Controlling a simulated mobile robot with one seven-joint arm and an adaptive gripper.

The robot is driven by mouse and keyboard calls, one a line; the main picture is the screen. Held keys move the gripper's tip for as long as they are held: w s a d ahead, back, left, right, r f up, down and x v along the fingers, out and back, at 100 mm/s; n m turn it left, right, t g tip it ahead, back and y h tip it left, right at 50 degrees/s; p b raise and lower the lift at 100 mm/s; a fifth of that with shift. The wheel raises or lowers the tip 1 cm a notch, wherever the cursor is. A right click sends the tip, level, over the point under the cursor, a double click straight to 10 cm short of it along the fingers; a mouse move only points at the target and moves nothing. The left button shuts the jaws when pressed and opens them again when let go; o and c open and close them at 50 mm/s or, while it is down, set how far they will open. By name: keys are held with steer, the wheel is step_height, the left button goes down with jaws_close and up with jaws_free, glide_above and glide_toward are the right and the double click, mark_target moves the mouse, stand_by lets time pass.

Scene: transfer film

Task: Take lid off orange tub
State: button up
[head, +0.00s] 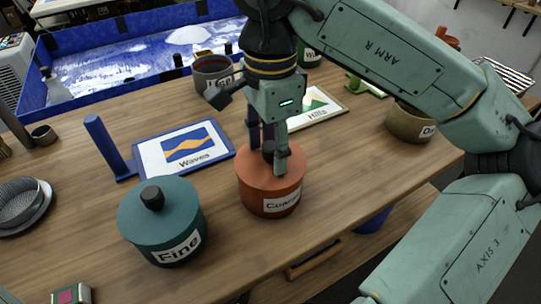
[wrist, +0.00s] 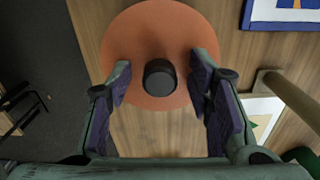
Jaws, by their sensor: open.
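The orange tub (head: 262,196) with a label starting "Coar" stands on the wooden table near its front edge. Its orange lid (head: 289,185) is on it and has a dark round knob (head: 268,148). In the wrist view the lid (wrist: 150,30) fills the upper middle, with the knob (wrist: 160,77) between my fingers. My gripper (wrist: 163,82) is open, one finger on each side of the knob with gaps to both. In the head view my gripper (head: 268,160) is right over the lid and partly hides the knob.
A teal tub (head: 165,225) marked "Fine" stands to the left. Behind are the "Waves" card (head: 160,165), the "Hills" card (head: 325,108), a grey tub (head: 212,75) and a blue-walled tray (head: 75,125). An olive tub (head: 408,125) stands at right.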

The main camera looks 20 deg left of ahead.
steer(key=shift+c, duration=0.3)
steer(key=c, duration=1)
steer(key=shift+o, duration=0.2)
steer(key=shift+r, duration=0.1)
